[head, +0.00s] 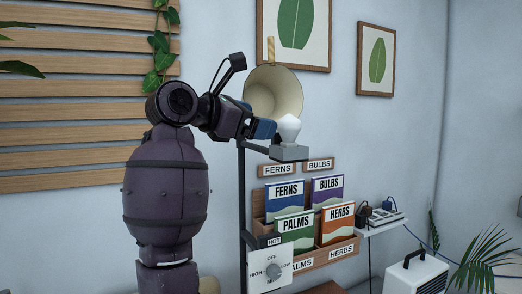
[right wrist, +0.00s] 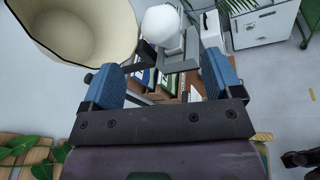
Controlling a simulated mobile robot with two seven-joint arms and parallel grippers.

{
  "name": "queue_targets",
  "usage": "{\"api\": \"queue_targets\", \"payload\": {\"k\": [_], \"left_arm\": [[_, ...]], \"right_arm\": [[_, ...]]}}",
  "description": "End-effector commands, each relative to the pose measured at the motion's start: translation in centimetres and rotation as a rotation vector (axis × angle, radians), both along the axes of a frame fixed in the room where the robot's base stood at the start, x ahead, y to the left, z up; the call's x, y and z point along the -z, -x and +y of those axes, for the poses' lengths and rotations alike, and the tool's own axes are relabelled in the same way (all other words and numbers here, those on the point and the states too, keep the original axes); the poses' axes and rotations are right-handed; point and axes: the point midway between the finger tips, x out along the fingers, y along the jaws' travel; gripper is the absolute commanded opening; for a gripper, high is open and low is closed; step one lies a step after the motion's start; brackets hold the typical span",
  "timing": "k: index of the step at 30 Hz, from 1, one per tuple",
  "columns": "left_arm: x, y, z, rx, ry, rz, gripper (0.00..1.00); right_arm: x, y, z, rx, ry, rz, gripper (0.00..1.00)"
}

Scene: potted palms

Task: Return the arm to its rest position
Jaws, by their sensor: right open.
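My right arm (head: 166,195) rises at the left of the head view and bends toward a lamp stand. My right gripper (head: 258,122) is just left of a white bulb (head: 289,127), which stands upright on a grey holder (head: 288,153). In the right wrist view, the gripper (right wrist: 162,72) has its two blue fingers wide apart with nothing held between them. The bulb (right wrist: 161,25) shows beyond the fingertips there, apart from them. My left gripper is not in view.
A cream cone-shaped shade (head: 273,93) is close behind the gripper. A dark pole (head: 243,200) and a heater knob box (head: 270,271) stand below. A wooden rack (head: 335,253) holds several seed packets. A white portable unit (head: 416,274) is at right.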

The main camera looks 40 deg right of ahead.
Motion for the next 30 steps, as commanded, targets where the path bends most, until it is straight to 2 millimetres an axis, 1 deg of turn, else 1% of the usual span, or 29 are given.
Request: {"api": "queue_targets", "payload": {"k": [12, 17, 20, 23, 26, 30], "left_arm": [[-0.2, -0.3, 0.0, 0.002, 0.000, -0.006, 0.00], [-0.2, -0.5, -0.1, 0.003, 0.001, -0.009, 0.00], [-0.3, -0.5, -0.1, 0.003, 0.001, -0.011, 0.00], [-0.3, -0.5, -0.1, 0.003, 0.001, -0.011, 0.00], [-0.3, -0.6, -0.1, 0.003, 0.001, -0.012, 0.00], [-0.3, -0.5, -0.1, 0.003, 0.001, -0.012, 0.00]], "right_arm": [[-0.1, 0.1, 0.3, 0.003, 0.001, 0.002, 0.85], [0.7, 0.1, 0.0, 0.033, 0.063, 0.064, 0.85], [1.8, 0.0, -0.3, 0.081, 0.168, 0.168, 0.85], [3.2, -0.1, -0.4, 0.134, 0.307, 0.311, 0.85], [4.7, -0.5, -0.1, 0.182, 0.449, 0.465, 0.85], [7.1, -1.4, 0.9, 0.235, 0.648, 0.689, 0.85]]}}
